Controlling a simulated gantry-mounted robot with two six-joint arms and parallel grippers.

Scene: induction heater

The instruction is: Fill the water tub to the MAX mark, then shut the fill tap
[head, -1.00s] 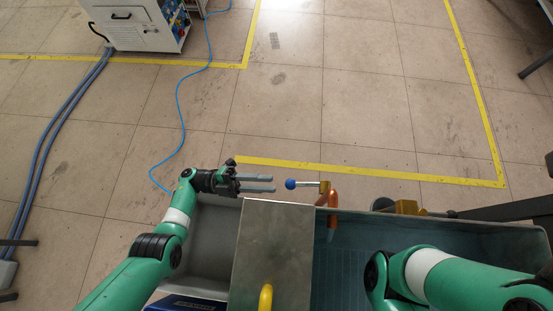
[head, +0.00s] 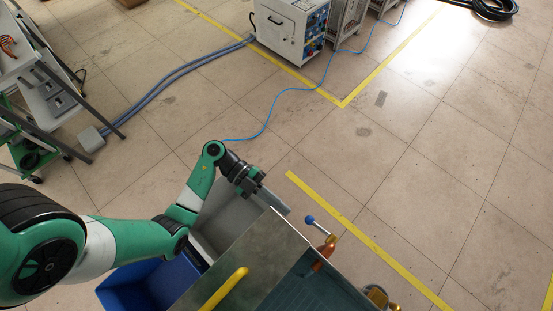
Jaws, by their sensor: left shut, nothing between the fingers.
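The fill tap has a lever with a blue knob (head: 310,220) and a copper spout (head: 323,251) at the back rim of the water tub (head: 318,288). The lever lies roughly along that rim, its knob towards my left gripper. Only a corner of the teal tub interior shows; the MAX mark and water level cannot be made out. My left gripper (head: 250,188) is shut and empty, over the grey compartment (head: 218,222), left of the blue knob and apart from it. Its fingers are strongly foreshortened. My right gripper is out of view.
A metal cover (head: 250,262) with a yellow handle (head: 224,289) lies between the grey compartment and the tub. A blue bin (head: 150,283) stands at lower left. A white cabinet (head: 291,30), hoses and a blue cable lie beyond. Floor behind the tap is clear.

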